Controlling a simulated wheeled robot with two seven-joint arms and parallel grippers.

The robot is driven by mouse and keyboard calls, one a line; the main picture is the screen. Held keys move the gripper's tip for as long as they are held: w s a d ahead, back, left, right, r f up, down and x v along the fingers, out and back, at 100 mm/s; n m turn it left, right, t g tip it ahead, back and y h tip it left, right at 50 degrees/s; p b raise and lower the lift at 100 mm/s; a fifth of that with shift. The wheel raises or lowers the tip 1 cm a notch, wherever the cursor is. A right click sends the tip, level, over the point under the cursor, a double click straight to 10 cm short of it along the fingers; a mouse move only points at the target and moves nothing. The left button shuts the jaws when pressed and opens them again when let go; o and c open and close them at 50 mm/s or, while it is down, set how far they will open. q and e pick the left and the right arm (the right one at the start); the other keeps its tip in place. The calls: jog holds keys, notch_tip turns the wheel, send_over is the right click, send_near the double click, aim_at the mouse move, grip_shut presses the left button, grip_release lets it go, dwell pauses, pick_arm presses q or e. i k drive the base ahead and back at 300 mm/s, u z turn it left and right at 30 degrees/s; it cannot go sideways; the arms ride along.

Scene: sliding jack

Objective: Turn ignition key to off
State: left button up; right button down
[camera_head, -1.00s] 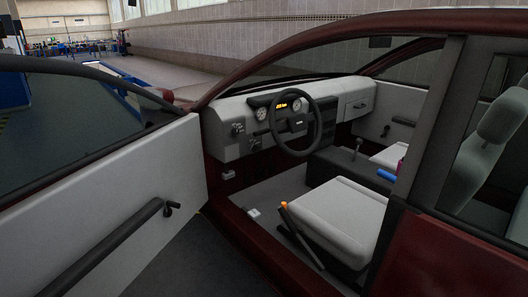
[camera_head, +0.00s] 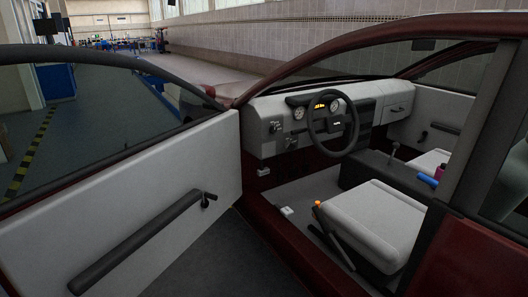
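The car's dashboard (camera_head: 262,112) shows through the open driver's door, right of the picture's middle. The black steering wheel (camera_head: 333,124) stands in front of it. A small cluster of dark controls (camera_head: 275,127) sits on the dash face left of the wheel. The ignition key is too small to make out, so I cannot tell its position. An orange display (camera_head: 320,105) glows between the round gauges. Neither of my grippers is in view.
The open grey door (camera_head: 130,190) with its dark armrest (camera_head: 135,243) fills the left. The driver's seat (camera_head: 372,222), an orange-tipped lever (camera_head: 318,204) and a gear stick (camera_head: 394,149) are inside. A dark gap of floor lies between door and sill.

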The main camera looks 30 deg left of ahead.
aim_at(292, 147)
jog(key=z, duration=1.05)
jog(key=k, duration=0.2)
jog(key=u, duration=2.4)
jog(key=i, duration=1.65)
jog(key=z, duration=1.3)
jog(key=i, duration=0.85)
jog(key=z, duration=0.7)
